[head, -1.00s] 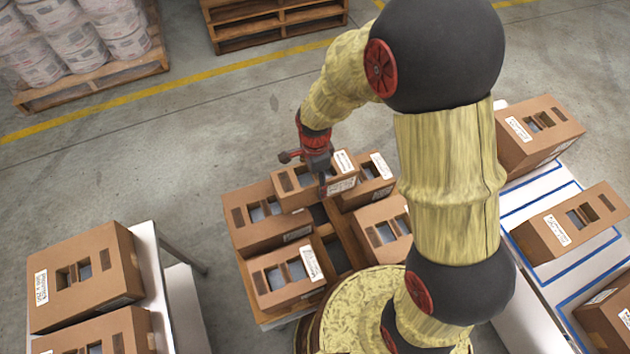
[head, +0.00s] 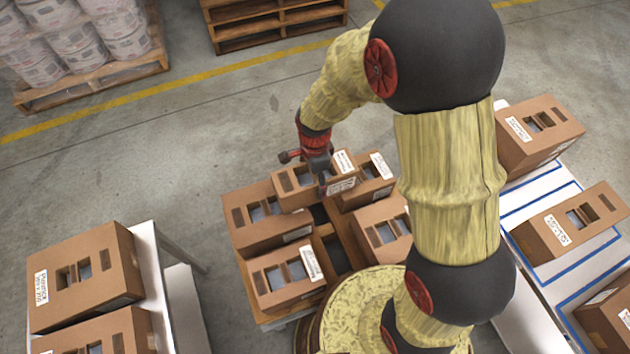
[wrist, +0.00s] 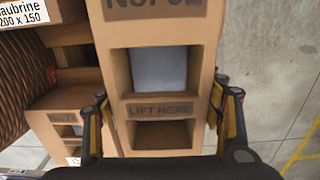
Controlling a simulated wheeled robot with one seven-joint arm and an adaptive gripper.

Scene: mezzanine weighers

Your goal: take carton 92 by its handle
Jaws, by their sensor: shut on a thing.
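Carton 92 (head: 300,203) is a brown box at the back of the loaded stand in the head view, under my gripper (head: 319,175). In the wrist view, the carton (wrist: 118,65) fills the middle, its number printed at the top and partly cut off. A cardboard strip handle marked LIFT HERE (wrist: 160,109) lies between two openings. My gripper (wrist: 160,120) has one finger on each side of the carton, level with this strip, and is shut on it. The exact finger contacts are hidden.
Other cartons stand close around it, such as a left one (head: 262,232) and a front one (head: 268,293). A white table (head: 150,250) with cartons is at left, another (head: 520,204) at right. Open floor (head: 190,150) lies behind, with pallets farther back.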

